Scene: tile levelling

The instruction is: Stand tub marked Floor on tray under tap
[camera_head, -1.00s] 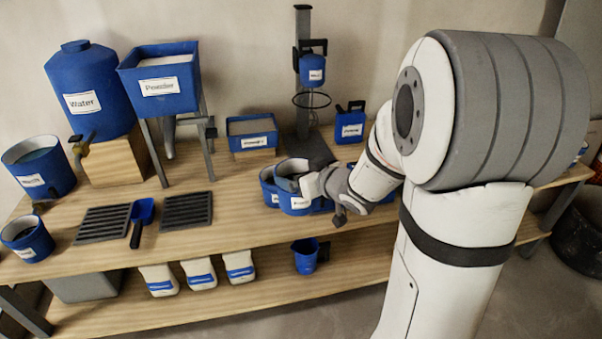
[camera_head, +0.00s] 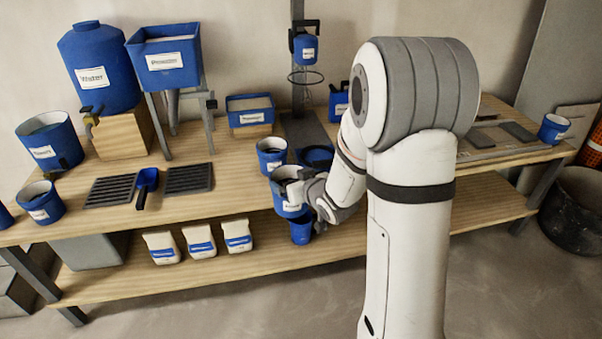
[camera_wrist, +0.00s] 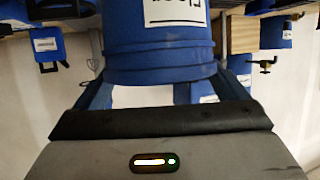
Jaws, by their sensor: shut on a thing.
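My gripper (camera_head: 306,188) is shut on a blue tub (camera_head: 287,203) with a pale inside, held upright near the bench's front edge. In the wrist view the tub (camera_wrist: 158,40) fills the space between the fingers; its white label is upside down and cut off, seemingly reading Floor. Two dark slatted trays lie on the bench to the left: the left tray (camera_head: 108,190) in front of the Water tank (camera_head: 100,68) and its tap (camera_head: 91,118), the right tray (camera_head: 189,178) in front of the Powder hopper (camera_head: 165,58).
A blue scoop (camera_head: 147,182) lies between the trays. Another labelled tub (camera_head: 271,154) stands just behind the held one, with a blue rim (camera_head: 317,156) beside it. More tubs (camera_head: 41,202) stand at the left. A mixer stand (camera_head: 305,75) rises behind. White bags sit on the lower shelf.

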